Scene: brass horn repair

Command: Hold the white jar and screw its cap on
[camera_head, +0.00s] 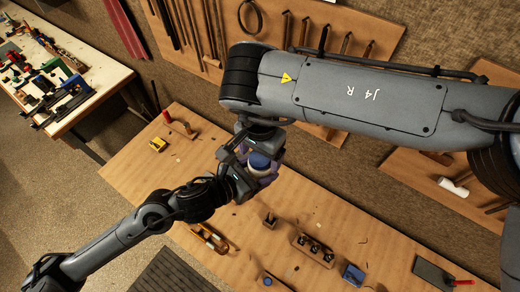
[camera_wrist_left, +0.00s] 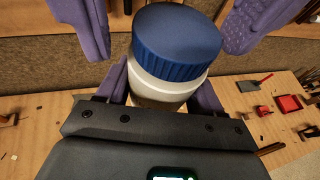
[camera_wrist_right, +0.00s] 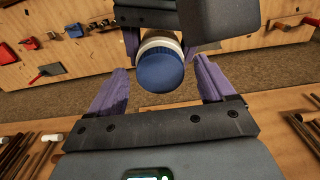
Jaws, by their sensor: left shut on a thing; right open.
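The white jar (camera_wrist_left: 160,92) is held by my left gripper (camera_head: 257,172), whose purple fingers are shut around its sides above the bench. The blue ribbed cap (camera_wrist_left: 177,42) sits on the jar's mouth, with a white band showing below it; I cannot tell how tightly it is screwed on. In the right wrist view the cap (camera_wrist_right: 160,69) lies between the purple fingers of my right gripper (camera_wrist_right: 161,76). The right gripper is open, its fingers to either side of the cap with gaps. The jar's lower body is mostly hidden by my left gripper.
On the bench (camera_head: 330,215) are an orange-handled tool (camera_head: 210,238), a wooden block with dark parts (camera_head: 313,250), a blue box (camera_head: 353,275) and a yellow item (camera_head: 157,144). A tool board (camera_head: 360,20) stands behind. Free air surrounds the jar except for my two grippers.

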